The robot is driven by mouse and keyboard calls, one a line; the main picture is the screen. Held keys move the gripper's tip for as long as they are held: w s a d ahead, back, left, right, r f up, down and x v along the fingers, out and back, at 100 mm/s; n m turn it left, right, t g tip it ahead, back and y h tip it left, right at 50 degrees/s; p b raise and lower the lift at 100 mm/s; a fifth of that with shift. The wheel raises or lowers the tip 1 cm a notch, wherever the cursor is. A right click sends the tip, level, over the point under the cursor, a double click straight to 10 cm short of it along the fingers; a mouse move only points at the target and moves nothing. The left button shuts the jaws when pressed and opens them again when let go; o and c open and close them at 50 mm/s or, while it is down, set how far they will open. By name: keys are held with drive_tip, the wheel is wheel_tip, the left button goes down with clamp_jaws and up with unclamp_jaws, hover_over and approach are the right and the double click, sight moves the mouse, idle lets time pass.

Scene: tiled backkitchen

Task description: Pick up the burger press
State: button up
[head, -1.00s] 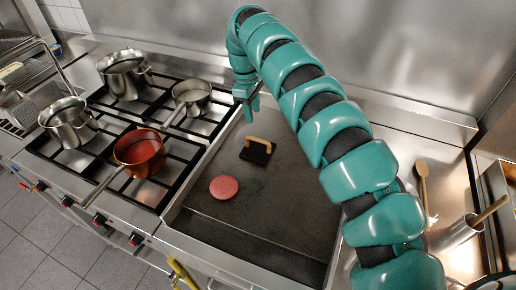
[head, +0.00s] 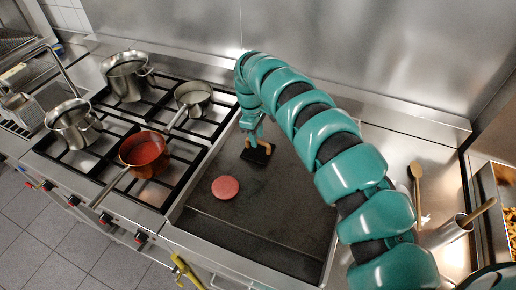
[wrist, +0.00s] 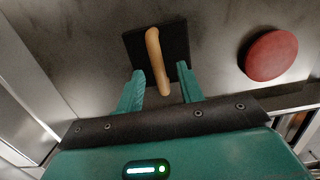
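The burger press is a black square plate with a light wooden handle. It lies on the dark griddle (head: 250,220), and in the head view the press (head: 256,157) is partly hidden by my gripper (head: 252,136). In the wrist view the press's wooden handle (wrist: 157,60) lies between the two teal fingers of my gripper (wrist: 161,84), over the black plate (wrist: 178,42). The fingers are apart, with a gap on both sides of the handle, so my gripper is open and holds nothing.
A round red patty (head: 225,187) lies on the griddle just left of the press; the wrist view shows it on the right (wrist: 268,55). A copper pan (head: 145,152) and several steel pots stand on the stove (head: 75,160) at left. A metal wall rises behind the griddle.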

drive_tip(key=shift+d+f+p, duration=0.15)
drive_tip(key=shift+f+p, duration=0.25)
drive_tip(key=shift+f, duration=0.5)
drive_tip(key=shift+d+f+p, duration=0.1)
drive_tip(key=shift+f+p, duration=0.25)
drive_tip(key=shift+f, duration=0.5)
clamp_jaws()
